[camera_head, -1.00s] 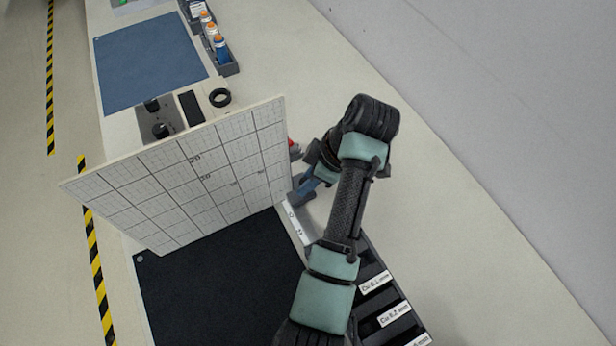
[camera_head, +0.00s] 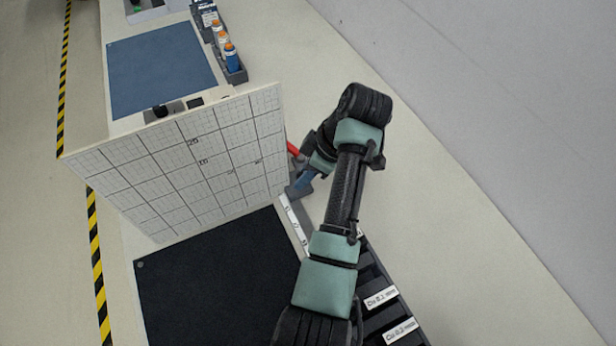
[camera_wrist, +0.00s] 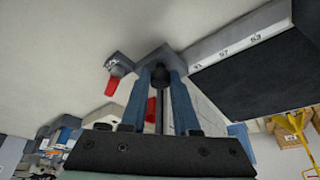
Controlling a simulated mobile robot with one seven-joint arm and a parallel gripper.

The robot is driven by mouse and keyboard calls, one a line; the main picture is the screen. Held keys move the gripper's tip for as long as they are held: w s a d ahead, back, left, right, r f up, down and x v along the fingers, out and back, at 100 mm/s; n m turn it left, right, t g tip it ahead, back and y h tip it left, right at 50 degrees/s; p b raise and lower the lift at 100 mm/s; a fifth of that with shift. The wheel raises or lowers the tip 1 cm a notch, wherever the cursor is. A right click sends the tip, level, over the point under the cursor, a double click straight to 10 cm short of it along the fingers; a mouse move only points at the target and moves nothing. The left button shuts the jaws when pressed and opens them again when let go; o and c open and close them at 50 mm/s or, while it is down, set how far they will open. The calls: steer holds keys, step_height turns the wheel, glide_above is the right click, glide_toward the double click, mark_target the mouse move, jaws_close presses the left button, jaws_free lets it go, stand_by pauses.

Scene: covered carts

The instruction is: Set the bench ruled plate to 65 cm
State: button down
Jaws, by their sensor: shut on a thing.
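The white ruled plate (camera_head: 190,165), marked with a grid and numbers, stands upright across the bench in the head view. My gripper (camera_head: 304,184) is beside its right edge, low over the bench. In the wrist view my gripper (camera_wrist: 160,82) has its blue fingers shut on a dark knob (camera_wrist: 160,74) on a grey block. A red lever (camera_wrist: 117,68) sits beside this block; it also shows behind the plate's edge in the head view (camera_head: 293,149). A white scale strip (camera_wrist: 225,51) with small numbers runs along the bench; I cannot tell which number the plate meets.
A black mat (camera_head: 220,285) lies in front of the plate. Labelled dark slots (camera_head: 375,275) are under and right of my arm. Beyond the plate are a blue mat (camera_head: 160,70) and a rack of bottles (camera_head: 235,72).

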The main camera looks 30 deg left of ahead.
steer(key=shift+w+a+r, duration=0.1)
steer(key=shift+a+r, duration=0.05)
steer(key=shift+a, duration=0.05)
steer(key=c, duration=0.7)
jaws_free()
steer(key=shift+a, duration=0.1)
steer(key=shift+o, duration=0.2)
steer(key=p+v, duration=0.5)
steer(key=v, duration=0.7)
steer(key=shift+d+r, duration=0.3)
steer(key=shift+r, duration=0.05)
